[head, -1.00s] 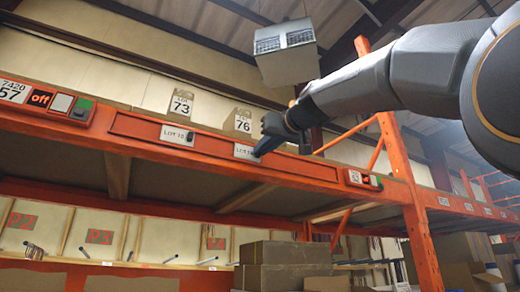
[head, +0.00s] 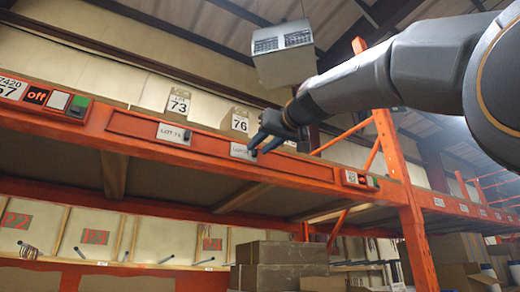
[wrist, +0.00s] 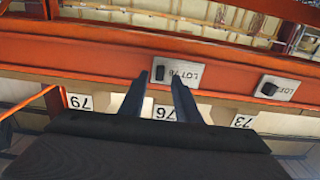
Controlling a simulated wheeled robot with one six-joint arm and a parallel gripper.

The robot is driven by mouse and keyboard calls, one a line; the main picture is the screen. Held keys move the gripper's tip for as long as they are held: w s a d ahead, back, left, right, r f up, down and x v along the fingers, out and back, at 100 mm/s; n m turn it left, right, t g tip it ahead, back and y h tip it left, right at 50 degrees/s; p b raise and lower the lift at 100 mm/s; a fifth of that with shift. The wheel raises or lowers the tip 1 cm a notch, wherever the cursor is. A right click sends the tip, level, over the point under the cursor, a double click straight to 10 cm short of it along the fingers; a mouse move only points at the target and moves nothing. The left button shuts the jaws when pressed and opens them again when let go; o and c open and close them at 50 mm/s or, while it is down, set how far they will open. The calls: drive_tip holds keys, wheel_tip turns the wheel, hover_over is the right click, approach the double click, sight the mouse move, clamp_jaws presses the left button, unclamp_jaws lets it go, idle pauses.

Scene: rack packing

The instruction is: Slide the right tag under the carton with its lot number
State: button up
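The right tag (head: 243,152) is a pale plate on the orange rail, with a dark knob at its right end. In the wrist view the same tag (wrist: 190,76) appears upside down and reads LOT 7 with an unclear last digit. My gripper (head: 258,146) is at that knob. In the wrist view its fingers (wrist: 159,80) stand apart on either side of the knob, with gaps showing. Carton 76 (head: 240,123) stands on the shelf just above. Carton 79 (wrist: 79,102) shows only in the wrist view; my arm covers that area in the head view.
The left tag (head: 173,134) sits on the same rail, below carton 73 (head: 178,103). The rail right of the right tag looks free up to a switch panel (head: 359,180) near the orange upright (head: 397,160). Brown boxes (head: 280,265) stand below.

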drive_tip(key=b+v, duration=0.2)
drive_tip(key=v, duration=0.4)
drive_tip(key=shift+s+b, duration=0.4)
drive_tip(key=shift+d, duration=0.15)
